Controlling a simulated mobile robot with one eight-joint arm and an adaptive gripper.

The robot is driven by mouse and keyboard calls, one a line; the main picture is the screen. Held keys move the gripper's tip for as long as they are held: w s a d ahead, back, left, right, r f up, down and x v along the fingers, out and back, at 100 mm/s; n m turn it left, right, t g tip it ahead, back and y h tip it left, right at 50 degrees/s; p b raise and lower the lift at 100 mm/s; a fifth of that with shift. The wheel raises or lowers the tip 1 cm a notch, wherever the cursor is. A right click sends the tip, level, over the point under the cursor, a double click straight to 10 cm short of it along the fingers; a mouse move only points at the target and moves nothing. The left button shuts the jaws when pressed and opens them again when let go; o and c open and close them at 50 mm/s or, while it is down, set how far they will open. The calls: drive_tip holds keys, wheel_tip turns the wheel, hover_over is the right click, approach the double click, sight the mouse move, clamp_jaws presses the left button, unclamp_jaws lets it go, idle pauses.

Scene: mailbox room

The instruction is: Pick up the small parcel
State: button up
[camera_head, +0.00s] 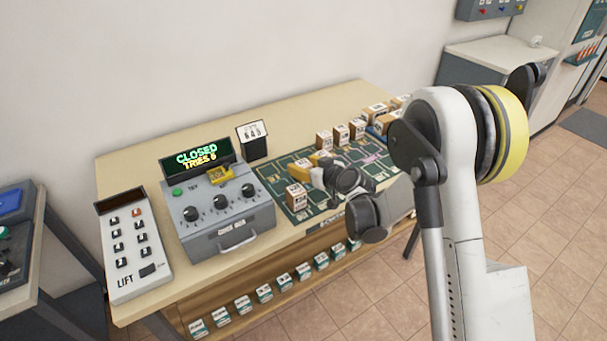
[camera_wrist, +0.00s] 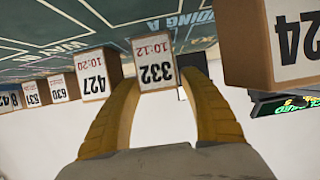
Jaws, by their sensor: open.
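Several small box parcels with white number labels stand on the green printed board (camera_head: 283,178). In the wrist view, which is upside down, the parcel marked 332 (camera_wrist: 155,72) sits between the tips of my gripper (camera_wrist: 158,85). The yellow fingers are apart, one on each side of it; I cannot tell whether they touch it. The parcel marked 427 (camera_wrist: 97,75) is close to the left finger. A parcel whose label shows 24 (camera_wrist: 290,45) is near on the right. In the head view my gripper (camera_head: 318,163) is low over the board, and its wrist hides part of it.
A grey box with dials (camera_head: 222,215) and a display (camera_head: 196,158) reading CLOSED, TRIES 6 stands left of the board. A LIFT keypad (camera_head: 130,245) is further left. More parcels (camera_head: 357,129) line the board's far side. A shelf of labelled items (camera_head: 264,293) runs below the tabletop.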

drive_tip(key=c, duration=1)
drive_tip(key=shift+r, duration=0.15)
